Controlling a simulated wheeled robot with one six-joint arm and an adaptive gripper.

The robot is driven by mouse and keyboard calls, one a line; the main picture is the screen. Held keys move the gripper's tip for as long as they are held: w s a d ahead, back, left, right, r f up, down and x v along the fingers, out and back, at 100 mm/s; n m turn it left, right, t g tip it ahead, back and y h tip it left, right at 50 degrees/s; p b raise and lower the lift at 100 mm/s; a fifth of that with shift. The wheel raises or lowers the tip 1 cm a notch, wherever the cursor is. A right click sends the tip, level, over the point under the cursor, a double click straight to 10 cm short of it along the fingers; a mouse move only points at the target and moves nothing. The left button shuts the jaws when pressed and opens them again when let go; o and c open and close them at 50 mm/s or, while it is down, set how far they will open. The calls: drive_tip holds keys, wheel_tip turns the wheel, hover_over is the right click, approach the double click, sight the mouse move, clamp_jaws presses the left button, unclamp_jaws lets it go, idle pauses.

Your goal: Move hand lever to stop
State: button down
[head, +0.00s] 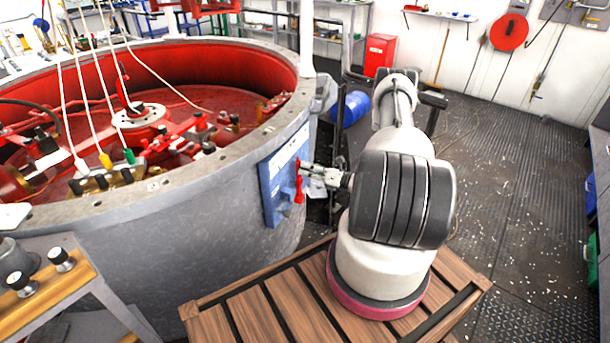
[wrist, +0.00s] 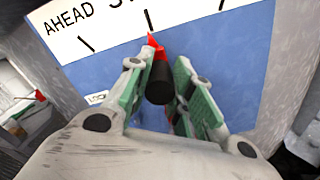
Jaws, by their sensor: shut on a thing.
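The hand lever has a red pointer (wrist: 152,40) and a black grip (wrist: 160,82). It is on a blue panel (wrist: 235,65) with a white label strip (wrist: 190,12). The strip reads AHEAD at left, then a word cut off after its first letters. The pointer's tip is just below the middle one of three tick marks. My gripper (wrist: 159,66) has its fingers on both sides of the black grip, shut on it. In the head view, my gripper (head: 308,170) reaches the red lever (head: 298,188) on the blue panel (head: 270,195) from the right.
The panel is on the side of a large round grey tank (head: 190,235) with red machinery inside. My arm's base is on a slatted wooden platform (head: 235,318). A blue barrel (head: 352,107) stands behind. The dark floor at right (head: 520,190) is mostly clear.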

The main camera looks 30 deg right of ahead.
drive_tip(key=shift+w+d, duration=0.1)
drive_tip(key=shift+d, duration=0.1)
drive_tip(key=c, duration=1.3)
unclamp_jaws()
drive_tip(key=shift+o, duration=0.3)
drive_tip(key=shift+s+d+f, duration=0.1)
drive_tip(key=shift+s+d, duration=0.2)
drive_tip(key=shift+s, duration=0.05)
drive_tip(key=v, duration=1.1)
drive_tip(key=shift+a, duration=0.15)
drive_tip(key=shift+s, duration=0.15)
